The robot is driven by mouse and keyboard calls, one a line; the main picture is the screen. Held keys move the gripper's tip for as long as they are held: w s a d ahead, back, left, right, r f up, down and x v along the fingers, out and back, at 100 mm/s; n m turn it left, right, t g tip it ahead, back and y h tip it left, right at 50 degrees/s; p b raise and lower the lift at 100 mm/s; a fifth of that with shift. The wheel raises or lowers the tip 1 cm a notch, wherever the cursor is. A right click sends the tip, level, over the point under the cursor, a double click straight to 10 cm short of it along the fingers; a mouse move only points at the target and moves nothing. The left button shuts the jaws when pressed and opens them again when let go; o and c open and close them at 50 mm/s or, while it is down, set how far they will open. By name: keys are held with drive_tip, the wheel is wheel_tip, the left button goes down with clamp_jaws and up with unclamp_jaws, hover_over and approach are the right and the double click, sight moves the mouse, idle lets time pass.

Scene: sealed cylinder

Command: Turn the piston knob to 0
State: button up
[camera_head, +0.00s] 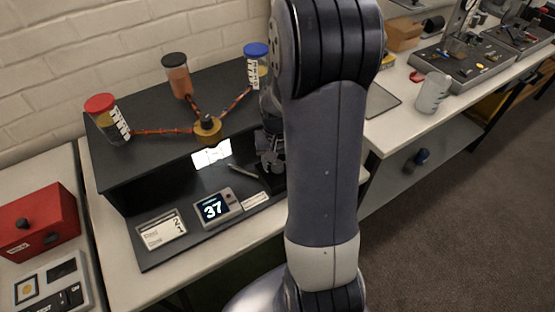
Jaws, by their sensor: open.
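A black stepped apparatus (165,178) stands on the white bench. A brass fitting (207,127) on its top joins red-brown tubes to a red-capped cylinder (107,118), a black-capped one (178,76) and a blue-capped one (256,66). A small display (212,208) on the lower step reads 37. My gripper (272,163) is open over the right part of the lower step, low and close to the apparatus. I cannot make out the piston knob; my arm and gripper cover that right part, and whether the fingers touch anything there is unclear.
A pen-like rod (243,171) lies near my gripper. A red box (38,222) is at far left. My arm blocks the centre.

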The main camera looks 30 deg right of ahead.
sight(278, 163)
wheel_tip(278, 163, up, 11)
idle(0.5)
drive_tip(key=shift+f, duration=0.1)
wheel_tip(278, 163, down, 11)
drive_tip(key=shift+f, duration=0.1)
idle(0.5)
idle(0.4)
